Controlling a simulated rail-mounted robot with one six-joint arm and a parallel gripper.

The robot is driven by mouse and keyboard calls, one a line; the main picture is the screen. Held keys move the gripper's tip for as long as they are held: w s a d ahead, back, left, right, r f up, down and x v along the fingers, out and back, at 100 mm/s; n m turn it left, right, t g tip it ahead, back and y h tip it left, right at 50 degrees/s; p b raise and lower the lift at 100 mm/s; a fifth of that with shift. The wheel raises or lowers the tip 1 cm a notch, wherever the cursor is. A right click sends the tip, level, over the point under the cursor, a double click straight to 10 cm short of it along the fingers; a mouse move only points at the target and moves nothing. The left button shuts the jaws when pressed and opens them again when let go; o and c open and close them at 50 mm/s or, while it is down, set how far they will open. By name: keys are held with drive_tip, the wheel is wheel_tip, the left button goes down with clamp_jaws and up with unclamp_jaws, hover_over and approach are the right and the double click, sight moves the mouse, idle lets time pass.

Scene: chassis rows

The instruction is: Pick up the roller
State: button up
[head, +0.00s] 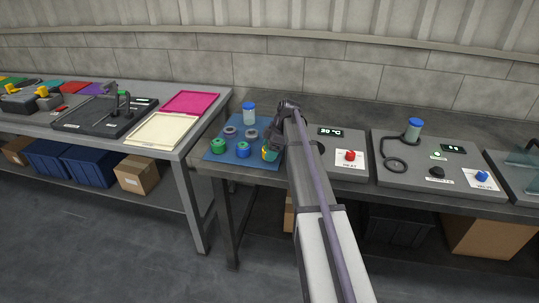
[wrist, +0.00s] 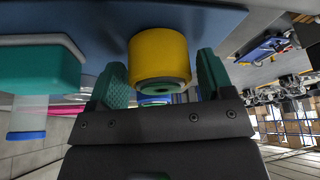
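The roller (wrist: 158,55), yellow with a green end, lies between the two teal finger pads of my gripper (wrist: 162,80) in the wrist view. A narrow gap shows beside the right finger; the left finger is very close to the roller, and I cannot tell if it touches. The fingers stand apart around it. In the head view my gripper (head: 273,142) is low over the right edge of the blue mat (head: 215,158). A small yellow and teal piece, the roller (head: 269,154), shows just below it, partly hidden by my arm.
A station with a red knob (head: 350,155) is to the right. A teal block (wrist: 38,68) is left in the wrist view.

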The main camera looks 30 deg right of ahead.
drive_tip(key=c, duration=0.8)
drive_tip(key=shift+r, duration=0.1)
